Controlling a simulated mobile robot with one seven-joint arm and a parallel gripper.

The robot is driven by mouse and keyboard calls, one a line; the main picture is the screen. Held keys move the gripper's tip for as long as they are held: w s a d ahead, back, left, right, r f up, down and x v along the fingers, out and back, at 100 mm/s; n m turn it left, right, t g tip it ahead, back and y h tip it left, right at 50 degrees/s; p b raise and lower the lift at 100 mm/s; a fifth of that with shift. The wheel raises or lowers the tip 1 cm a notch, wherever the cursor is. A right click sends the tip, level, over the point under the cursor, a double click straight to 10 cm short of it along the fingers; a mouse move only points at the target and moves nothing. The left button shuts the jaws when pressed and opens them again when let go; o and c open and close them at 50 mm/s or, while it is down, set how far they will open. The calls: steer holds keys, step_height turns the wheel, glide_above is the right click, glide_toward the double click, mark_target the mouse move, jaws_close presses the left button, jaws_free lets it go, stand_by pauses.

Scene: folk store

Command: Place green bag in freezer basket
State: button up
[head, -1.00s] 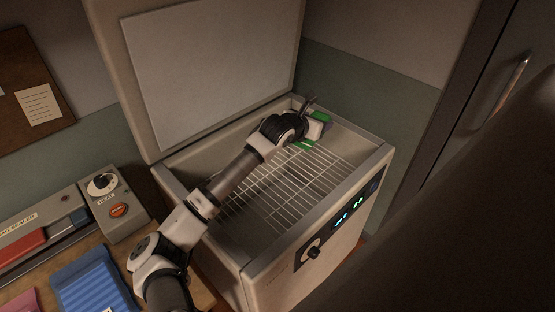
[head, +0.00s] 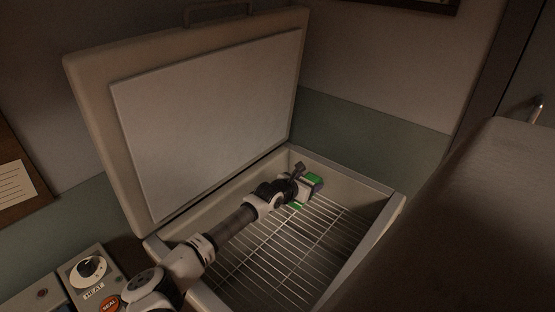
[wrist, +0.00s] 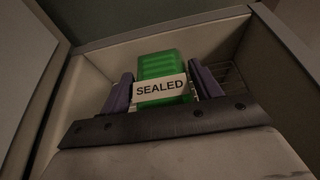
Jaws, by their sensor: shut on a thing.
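The green bag (wrist: 163,66) has a white label reading "SEALED" and sits between the two fingers of my gripper (wrist: 160,90) in the wrist view. My gripper is shut on it. In the head view my gripper (head: 305,184) is inside the open freezer, near its back corner, with bits of the green bag (head: 315,180) showing around it. The wire freezer basket (head: 325,235) lies below the gripper inside the freezer. I cannot tell whether the bag touches the basket.
The freezer lid (head: 205,120) stands open at the back left. The freezer's rim (head: 355,177) surrounds the basket. A heat sealer with a dial (head: 88,268) is at the lower left. A large dark grey surface (head: 460,220) fills the right side.

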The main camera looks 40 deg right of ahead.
step_height(320, 180, down, 7)
steer(key=p, duration=0.1)
glide_above(303, 229)
step_height(303, 229, down, 8)
steer(key=shift+r, duration=0.2)
steer(key=shift+w+d+f+p, duration=0.1)
steer(key=shift+f+p, duration=0.2)
steer(key=shift+f, duration=2.3)
steer(key=shift+f, duration=0.1)
steer(key=shift+f, duration=0.15)
steer(key=o, duration=1)
steer(key=shift+o, duration=0.2)
